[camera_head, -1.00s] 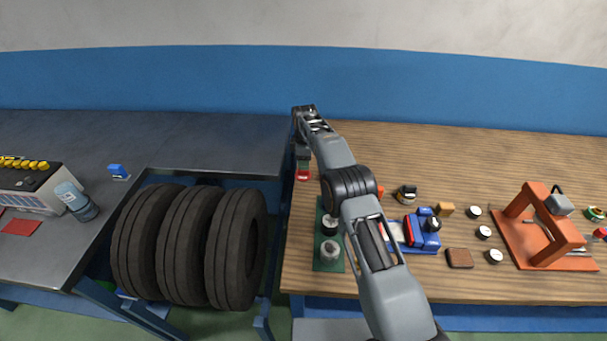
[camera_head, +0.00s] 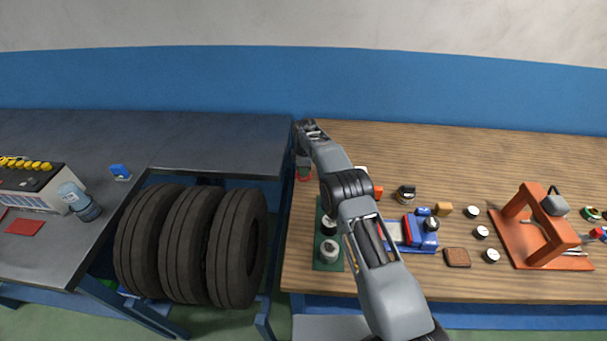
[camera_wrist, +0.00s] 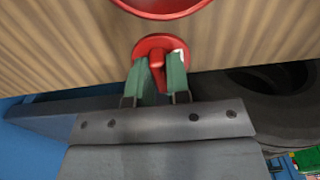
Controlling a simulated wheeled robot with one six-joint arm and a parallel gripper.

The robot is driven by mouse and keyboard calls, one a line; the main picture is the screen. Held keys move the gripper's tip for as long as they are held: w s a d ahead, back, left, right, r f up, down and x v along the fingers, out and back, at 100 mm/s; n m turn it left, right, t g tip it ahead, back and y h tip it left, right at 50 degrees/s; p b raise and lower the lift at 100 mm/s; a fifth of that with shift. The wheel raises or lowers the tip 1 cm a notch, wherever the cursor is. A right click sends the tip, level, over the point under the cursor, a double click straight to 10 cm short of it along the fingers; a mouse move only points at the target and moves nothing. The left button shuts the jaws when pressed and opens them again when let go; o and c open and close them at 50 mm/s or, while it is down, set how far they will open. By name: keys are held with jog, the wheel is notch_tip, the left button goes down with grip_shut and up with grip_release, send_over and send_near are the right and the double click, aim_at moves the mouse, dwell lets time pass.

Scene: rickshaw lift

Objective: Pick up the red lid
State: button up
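The red lid (camera_wrist: 148,44) is a small round disc with a knob. It shows in the wrist view on the wooden table. In the head view the lid (camera_head: 304,178) is a small red spot at the table's left edge, partly hidden. My gripper (camera_wrist: 159,68) is over the lid, with its green fingers on either side of the knob. The frames do not show clearly whether the fingers press on the knob. In the head view my gripper (camera_head: 303,170) points down at the lid.
A larger red round rim (camera_wrist: 165,14) lies just beyond the lid in the wrist view. Big tires (camera_head: 190,245) stand left of the wooden table (camera_head: 450,160). A green mat (camera_head: 322,264) with small round items and a blue toy-like object (camera_head: 425,245) lie nearer on the table.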

grip_shut()
jog(key=shift+r, duration=0.1)
